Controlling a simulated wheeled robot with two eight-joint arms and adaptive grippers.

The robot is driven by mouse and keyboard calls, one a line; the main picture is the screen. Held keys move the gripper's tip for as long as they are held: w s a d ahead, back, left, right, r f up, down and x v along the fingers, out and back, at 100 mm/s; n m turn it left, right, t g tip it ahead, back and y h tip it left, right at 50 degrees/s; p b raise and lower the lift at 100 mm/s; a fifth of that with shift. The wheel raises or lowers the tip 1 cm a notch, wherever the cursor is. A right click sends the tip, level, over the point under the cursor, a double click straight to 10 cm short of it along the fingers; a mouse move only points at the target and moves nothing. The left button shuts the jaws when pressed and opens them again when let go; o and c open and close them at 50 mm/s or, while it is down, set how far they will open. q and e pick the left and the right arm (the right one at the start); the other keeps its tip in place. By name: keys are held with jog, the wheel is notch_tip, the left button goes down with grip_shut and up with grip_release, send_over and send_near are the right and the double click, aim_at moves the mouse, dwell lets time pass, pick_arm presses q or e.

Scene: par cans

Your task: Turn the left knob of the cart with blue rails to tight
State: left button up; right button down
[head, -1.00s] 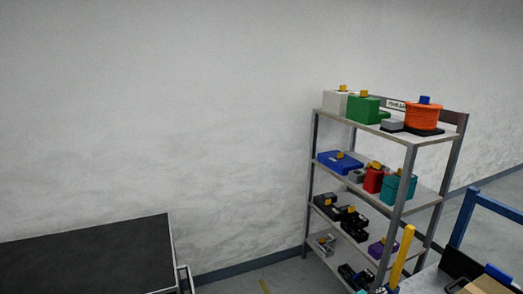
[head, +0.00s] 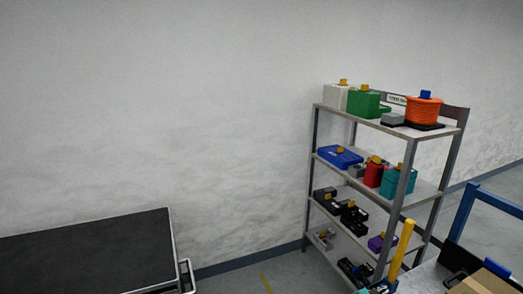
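A blue rail (head: 494,200) rises at the right edge, beside a grey top (head: 425,277) cut off by the bottom edge. This looks like part of the cart with blue rails. A yellow upright bar (head: 401,250) stands at the left side of that top. No knob can be made out on it; most of the cart is outside the picture. I cannot make out either of my grippers in the head view.
A grey shelf rack (head: 399,180) with several boxes and tools stands against the wall. On the grey top lie a dark panel (head: 459,259) and a tan box (head: 483,282). A black-topped cart (head: 90,250) is at lower left. Floor shows between them.

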jog(key=shift+s+d+f, duration=0.1)
jog(key=shift+s+f, duration=0.05)
jog(key=shift+f, duration=0.05)
dwell(0.3)
jog(key=shift+s+r, duration=0.2)
jog(key=shift+s, duration=0.1)
jog(key=v, duration=0.3)
jog(key=f+v, duration=0.1)
jog(key=v, duration=0.1)
jog(key=shift+a, duration=0.55)
jog(key=shift+w, duration=0.1)
